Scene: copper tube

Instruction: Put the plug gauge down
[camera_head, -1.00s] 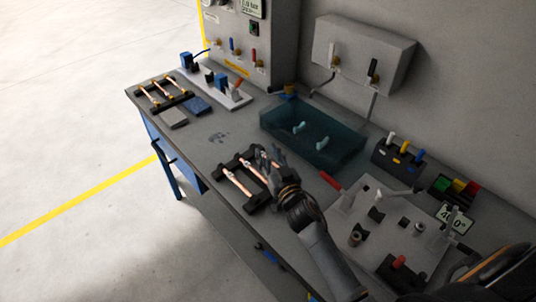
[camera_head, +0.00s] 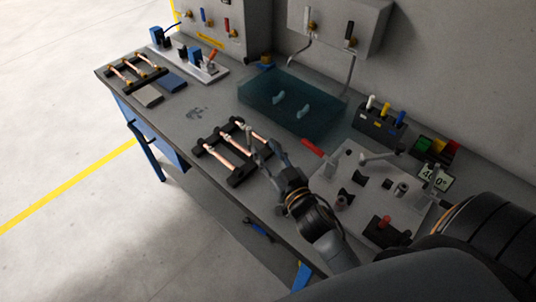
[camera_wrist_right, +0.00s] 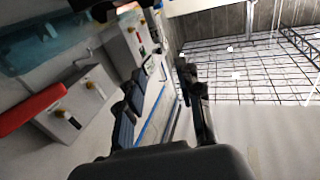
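My right gripper (camera_head: 262,142) is over the bench at the right end of a black rack (camera_head: 236,178) that holds copper tubes (camera_head: 229,156). In the right wrist view, its two dark fingers (camera_wrist_right: 166,68) stand apart with nothing visible between them. I cannot single out the plug gauge for sure. Several tools with white, blue and yellow handles stand upright in a dark holder (camera_head: 379,126), apart from the gripper. My left gripper is out of view.
A translucent teal tank (camera_head: 262,100) stands behind the gripper. A red handle (camera_head: 312,147) and a grey fixture plate (camera_head: 345,168) lie to its right. A second tube rack (camera_head: 158,75) is at the far left. Bare bench lies left of the near rack.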

